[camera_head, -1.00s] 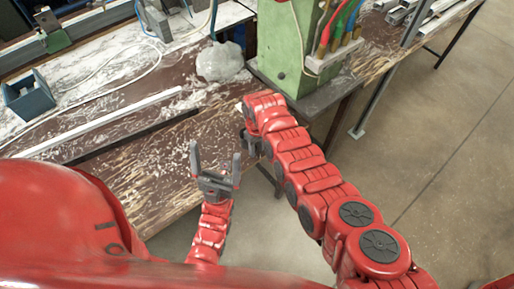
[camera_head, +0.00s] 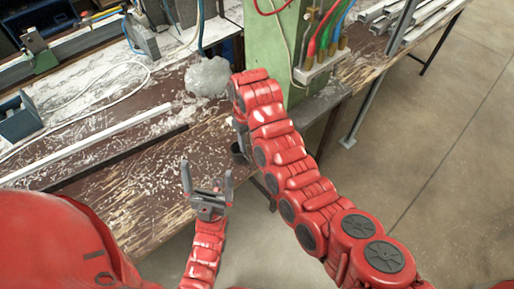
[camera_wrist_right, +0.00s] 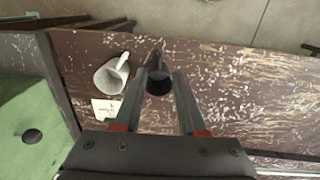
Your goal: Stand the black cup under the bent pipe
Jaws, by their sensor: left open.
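The black cup (camera_wrist_right: 159,82) shows in the right wrist view, its dark opening towards the camera, between the fingertips of my right gripper (camera_wrist_right: 158,84). The fingers stand apart on either side of it; I cannot tell whether they touch it. My left gripper (camera_head: 207,185) is open and empty, in front of the bench's near edge. I cannot identify the bent pipe in either view.
A light grey mug (camera_wrist_right: 112,75) lies close beside the black cup, near a small white plate (camera_wrist_right: 108,109). A green machine column (camera_head: 272,50) stands behind my right wrist. A grey lump (camera_head: 208,77) and a long pale bar (camera_head: 85,141) lie on the worn bench (camera_head: 150,195).

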